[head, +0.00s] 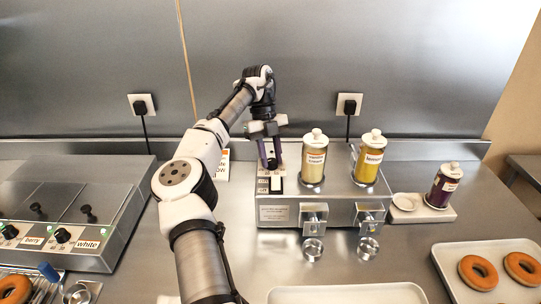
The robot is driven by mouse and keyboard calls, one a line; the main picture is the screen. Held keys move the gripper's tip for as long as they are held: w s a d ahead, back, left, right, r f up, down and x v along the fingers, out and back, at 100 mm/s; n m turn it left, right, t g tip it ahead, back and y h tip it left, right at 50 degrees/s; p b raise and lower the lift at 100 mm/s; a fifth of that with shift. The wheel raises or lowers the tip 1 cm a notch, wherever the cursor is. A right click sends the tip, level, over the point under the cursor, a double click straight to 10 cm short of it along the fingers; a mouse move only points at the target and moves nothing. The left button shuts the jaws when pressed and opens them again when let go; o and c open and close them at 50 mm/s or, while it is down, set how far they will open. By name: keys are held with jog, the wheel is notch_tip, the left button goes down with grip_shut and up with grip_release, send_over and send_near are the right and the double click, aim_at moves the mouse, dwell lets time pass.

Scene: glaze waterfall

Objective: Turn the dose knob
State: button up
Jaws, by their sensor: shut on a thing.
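My gripper (270,162) points down at the left end of the steel dispenser (284,214), over its control strip with small labels (263,186). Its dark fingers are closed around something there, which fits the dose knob. The fingers hide the knob, so its setting cannot be read. A white block or label (276,184) shows just in front of the fingers. Two jars stand upright on the dispenser, right of my gripper: one cream-orange (314,160) and one yellow (367,159).
Two metal spouts (313,219) (370,217) jut from the dispenser's front. A dark purple jar (445,185) stands on a white holder at right. A doughnut tray (445,262) and an empty tray (345,295) lie in front. A glaze unit (85,205) with knobs is at left.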

jog(key=shift+m, duration=0.3)
dwell(0.4)
jog(key=o, duration=1)
